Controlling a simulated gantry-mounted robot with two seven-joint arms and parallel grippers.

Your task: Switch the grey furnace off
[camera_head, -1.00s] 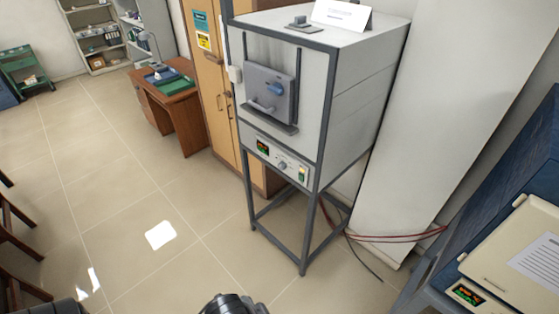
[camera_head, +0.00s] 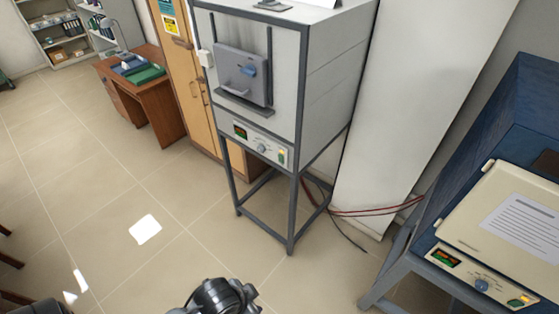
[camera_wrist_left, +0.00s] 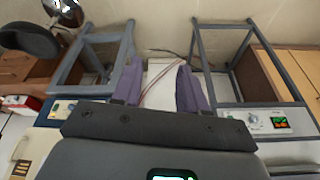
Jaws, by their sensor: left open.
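The grey furnace (camera_head: 318,70) stands on a tall grey frame in the head view, its door shut. Its front panel has a lit display (camera_head: 240,131), a knob (camera_head: 262,148) and a small lit switch (camera_head: 282,157). In the left wrist view the panel's display (camera_wrist_left: 281,123) and knob (camera_wrist_left: 252,118) show at the right. My left gripper (camera_wrist_left: 158,86) is open and empty in that view, its two fingers apart, with the panel to the right of them. A dark part of my arm shows at the bottom of the head view. My right gripper is not in view.
A blue furnace (camera_head: 475,150) with a cream front and its own lit panel stands at the right. Red cables (camera_head: 375,211) run across the floor between the furnaces. A wooden desk (camera_head: 150,95) and cabinet are behind at the left. Open floor lies left of the grey furnace.

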